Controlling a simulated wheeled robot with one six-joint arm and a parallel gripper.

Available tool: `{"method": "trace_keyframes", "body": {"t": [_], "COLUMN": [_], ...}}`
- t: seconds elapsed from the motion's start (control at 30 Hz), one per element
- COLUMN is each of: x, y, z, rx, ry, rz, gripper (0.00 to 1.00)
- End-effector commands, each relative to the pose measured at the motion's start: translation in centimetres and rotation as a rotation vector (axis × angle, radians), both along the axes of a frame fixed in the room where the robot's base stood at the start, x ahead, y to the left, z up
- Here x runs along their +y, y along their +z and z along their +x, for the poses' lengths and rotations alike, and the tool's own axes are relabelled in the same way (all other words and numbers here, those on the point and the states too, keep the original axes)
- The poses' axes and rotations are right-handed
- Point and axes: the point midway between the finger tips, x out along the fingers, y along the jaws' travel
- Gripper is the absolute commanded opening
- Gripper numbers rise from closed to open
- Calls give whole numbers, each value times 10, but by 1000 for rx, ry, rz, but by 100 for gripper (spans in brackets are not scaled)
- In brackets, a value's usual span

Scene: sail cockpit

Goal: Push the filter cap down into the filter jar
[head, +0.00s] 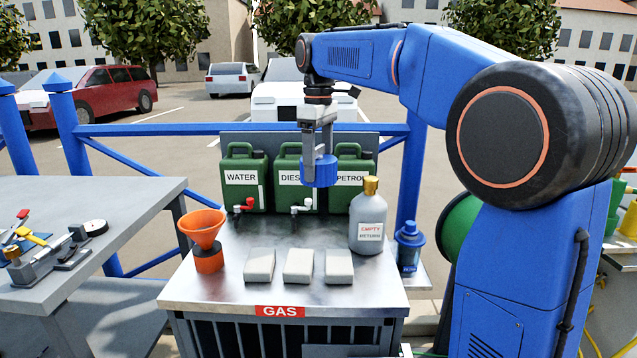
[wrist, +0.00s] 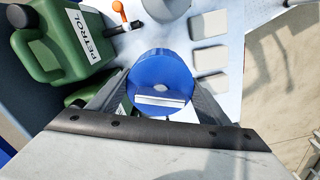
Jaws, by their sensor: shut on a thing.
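My gripper (head: 319,150) points down and is shut on a blue round cap (head: 319,173), which I take to be the filter cap. It is held in the air in front of the green cans, above the metal bench top. In the wrist view the cap (wrist: 160,72) sits between my two fingers, its round face showing a pale strip.
A grey bottle with a gold top (head: 368,222) stands just left of the jar. Green cans (head: 243,190) line the back. An orange funnel (head: 203,228) and several pale blocks (head: 298,265) are on the bench (head: 230,290). A blue railing (head: 170,130) runs behind.

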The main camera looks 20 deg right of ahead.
Motion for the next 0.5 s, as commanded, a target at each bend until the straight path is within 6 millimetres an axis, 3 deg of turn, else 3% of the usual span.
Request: {"method": "trace_keyframes", "body": {"t": [0.5], "x": [0], "y": [36], "z": [0], "rx": [0], "ry": [0], "rz": [0], "gripper": [44]}}
